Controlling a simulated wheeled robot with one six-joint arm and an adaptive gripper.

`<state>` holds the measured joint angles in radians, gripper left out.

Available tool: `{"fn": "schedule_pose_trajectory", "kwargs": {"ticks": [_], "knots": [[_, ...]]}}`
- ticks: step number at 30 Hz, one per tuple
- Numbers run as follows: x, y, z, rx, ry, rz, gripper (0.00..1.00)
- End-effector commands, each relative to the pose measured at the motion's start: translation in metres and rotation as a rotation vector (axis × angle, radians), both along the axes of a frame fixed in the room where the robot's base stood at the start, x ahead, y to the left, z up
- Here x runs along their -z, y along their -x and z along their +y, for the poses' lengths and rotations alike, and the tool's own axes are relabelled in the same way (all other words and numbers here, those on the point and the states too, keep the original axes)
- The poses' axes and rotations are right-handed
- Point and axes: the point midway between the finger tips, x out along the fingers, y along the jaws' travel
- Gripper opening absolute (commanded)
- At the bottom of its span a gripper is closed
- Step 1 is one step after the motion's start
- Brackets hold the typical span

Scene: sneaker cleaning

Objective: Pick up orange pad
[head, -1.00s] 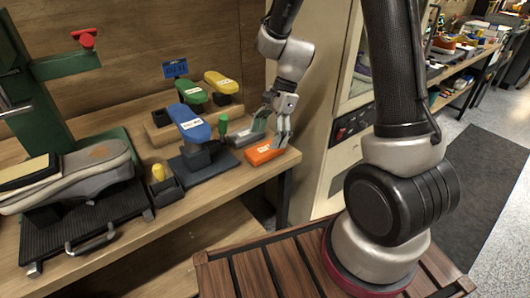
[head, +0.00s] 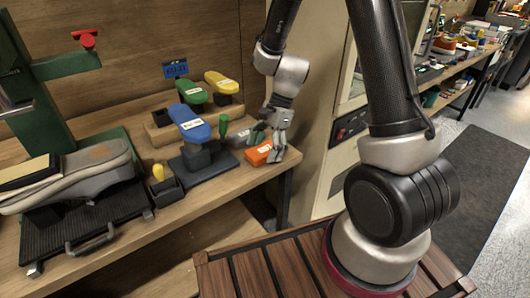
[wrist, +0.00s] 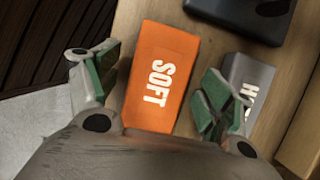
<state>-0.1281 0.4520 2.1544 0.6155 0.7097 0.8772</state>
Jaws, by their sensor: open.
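The orange pad (wrist: 161,76), marked "SOFT", lies on the wooden bench near its right front corner; it also shows in the head view (head: 257,154). My gripper (wrist: 155,100) is open, with one green-lined finger on each side of the pad in the wrist view. In the head view my gripper (head: 268,141) is low over the pad and covers its right part. I cannot tell whether the fingers touch the pad. The pad's near end is hidden by my gripper in the wrist view.
A grey pad (wrist: 246,84) lies close to the right finger in the wrist view. A dark stand (head: 202,165) with a blue-topped pad (head: 189,122) stands left of the orange pad. A sneaker (head: 75,175) is farther left. A beige cabinet (head: 350,150) stands right of the bench.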

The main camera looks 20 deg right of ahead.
Motion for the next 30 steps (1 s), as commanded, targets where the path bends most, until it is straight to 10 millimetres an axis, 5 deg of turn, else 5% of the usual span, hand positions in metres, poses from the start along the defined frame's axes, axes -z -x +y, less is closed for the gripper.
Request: {"fn": "schedule_pose_trajectory", "kwargs": {"ticks": [8, 17, 30], "knots": [[0.001, 0.000, 0.000, 0.000, 0.000, 0.000, 0.80], [0.001, 0.000, 0.000, 0.001, 0.000, 0.000, 0.29], [-0.012, -0.001, 0.000, -0.001, 0.000, -0.004, 0.29]]}}
